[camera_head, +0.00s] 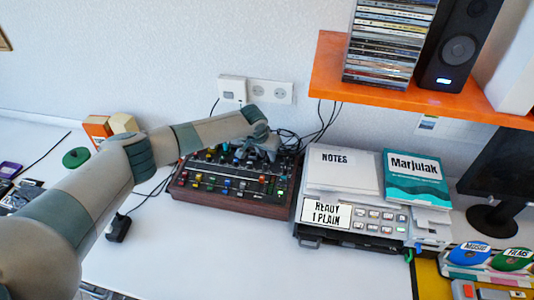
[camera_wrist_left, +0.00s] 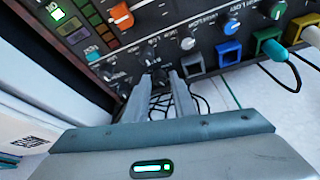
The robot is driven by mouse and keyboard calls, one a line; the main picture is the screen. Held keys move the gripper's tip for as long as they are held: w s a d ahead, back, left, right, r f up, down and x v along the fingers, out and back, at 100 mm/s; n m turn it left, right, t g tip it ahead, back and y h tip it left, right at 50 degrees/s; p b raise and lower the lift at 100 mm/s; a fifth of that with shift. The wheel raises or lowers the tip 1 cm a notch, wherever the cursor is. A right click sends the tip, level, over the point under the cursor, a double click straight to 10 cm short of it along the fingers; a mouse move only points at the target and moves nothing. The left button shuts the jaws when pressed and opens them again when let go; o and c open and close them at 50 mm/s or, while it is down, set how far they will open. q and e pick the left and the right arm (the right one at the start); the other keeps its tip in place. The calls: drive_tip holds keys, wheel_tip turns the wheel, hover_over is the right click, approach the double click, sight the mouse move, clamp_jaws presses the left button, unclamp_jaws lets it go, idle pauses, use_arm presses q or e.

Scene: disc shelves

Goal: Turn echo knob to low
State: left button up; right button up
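The mixer (camera_head: 230,185), a dark console with wooden sides and rows of coloured knobs, sits on the white desk by the wall. My left gripper (camera_head: 262,143) is at its back right part. In the left wrist view, the two grey fingers of the gripper (camera_wrist_left: 160,84) stand apart with a narrow gap. A small black knob (camera_wrist_left: 160,75) shows between their tips; I cannot tell whether they touch it. Another black knob (camera_wrist_left: 147,54) is just beyond. The labels are too small to tell which one is echo. My right gripper is not in view.
Right of the mixer stands a grey device (camera_head: 352,217) with a "READY 1 PLAIN" display, notes and a teal book (camera_head: 416,178) on top. An orange shelf (camera_head: 400,97) hangs above right. Cables run behind the mixer. The front desk is clear.

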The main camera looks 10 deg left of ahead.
use_arm(q)
drive_tip(key=shift+f, duration=0.1)
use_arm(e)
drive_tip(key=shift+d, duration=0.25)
use_arm(q)
clamp_jaws()
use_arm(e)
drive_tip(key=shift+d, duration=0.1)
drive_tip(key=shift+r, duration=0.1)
use_arm(q)
drive_tip(key=shift+d+n+y+p, duration=0.15)
drive_tip(key=shift+n+y+p, duration=0.15)
drive_tip(key=shift+n+p, duration=0.6)
drive_tip(key=shift+d+n+y+p, duration=0.15)
drive_tip(key=shift+n+y+p, duration=0.25)
drive_tip(key=shift+n+p, duration=0.6)
drive_tip(key=n+y+p, duration=0.1)
drive_tip(key=n, duration=0.2)
drive_tip(key=shift+n+y, duration=0.3)
drive_tip(key=shift+n, duration=0.1)
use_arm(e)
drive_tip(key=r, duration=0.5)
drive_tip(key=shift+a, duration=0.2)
use_arm(q)
drive_tip(key=shift+w, duration=0.1)
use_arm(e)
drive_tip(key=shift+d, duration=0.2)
